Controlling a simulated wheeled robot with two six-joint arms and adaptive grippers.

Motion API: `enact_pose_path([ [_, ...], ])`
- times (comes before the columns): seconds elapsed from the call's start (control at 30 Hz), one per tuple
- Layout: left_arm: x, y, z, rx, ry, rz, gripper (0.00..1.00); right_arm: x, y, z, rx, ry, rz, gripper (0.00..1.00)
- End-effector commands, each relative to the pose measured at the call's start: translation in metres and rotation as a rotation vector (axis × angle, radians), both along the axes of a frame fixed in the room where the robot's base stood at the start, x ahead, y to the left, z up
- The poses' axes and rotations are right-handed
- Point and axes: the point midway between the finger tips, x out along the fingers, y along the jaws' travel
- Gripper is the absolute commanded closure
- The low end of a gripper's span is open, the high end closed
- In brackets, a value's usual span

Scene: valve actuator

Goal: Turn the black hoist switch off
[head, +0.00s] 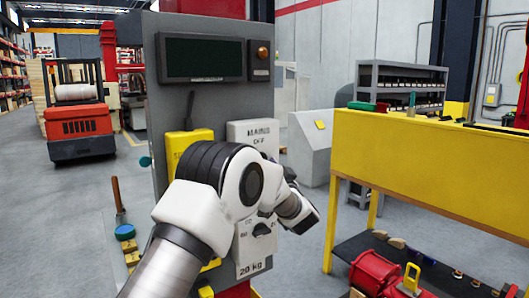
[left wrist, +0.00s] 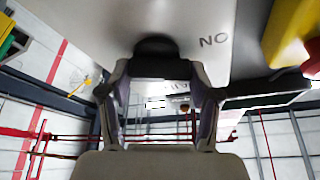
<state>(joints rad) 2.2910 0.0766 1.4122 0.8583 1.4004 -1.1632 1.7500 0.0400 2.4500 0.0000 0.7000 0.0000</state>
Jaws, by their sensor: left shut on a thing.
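A white box (head: 252,132) on the grey panel has a label that seems to read MAINS, with OFF below it. My left arm hides the middle of this box in the head view. In the left wrist view the pale box face (left wrist: 100,22) carries letters that show as NO, and a black switch (left wrist: 155,46) stands out from it beside them. The fingers of my left gripper (left wrist: 160,75) are closed around the black switch. In the head view the left gripper is hidden behind my own wrist. My right gripper is not in view.
A yellow box (head: 186,142) with an upright black lever (head: 189,110) sits left of the white box. A dark display (head: 204,58) is above. A yellow-sided bench (head: 430,160) stands at right, and a red forklift (head: 80,120) at far left. Floor is open between forklift and panel.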

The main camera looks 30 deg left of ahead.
Motion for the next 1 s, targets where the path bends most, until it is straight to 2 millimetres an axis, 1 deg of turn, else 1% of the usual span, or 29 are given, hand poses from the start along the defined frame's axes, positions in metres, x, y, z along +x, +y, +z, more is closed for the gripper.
enact_pose_path([
  [0.03, 0.0, 0.0, 0.01, 0.018, 0.04, -0.001, 0.72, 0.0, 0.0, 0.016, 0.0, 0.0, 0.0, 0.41],
  [0.37, 0.001, 0.0, 0.011, 0.138, 0.329, 0.0, 0.72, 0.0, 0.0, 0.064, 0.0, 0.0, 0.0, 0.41],
  [0.8, 0.003, -0.001, 0.012, 0.298, 0.713, -0.001, 0.72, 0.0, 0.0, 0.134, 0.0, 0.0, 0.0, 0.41],
  [1.0, 0.004, -0.002, 0.01, 0.359, 0.862, 0.0, 0.72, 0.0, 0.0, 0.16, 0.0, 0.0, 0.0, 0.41],
])
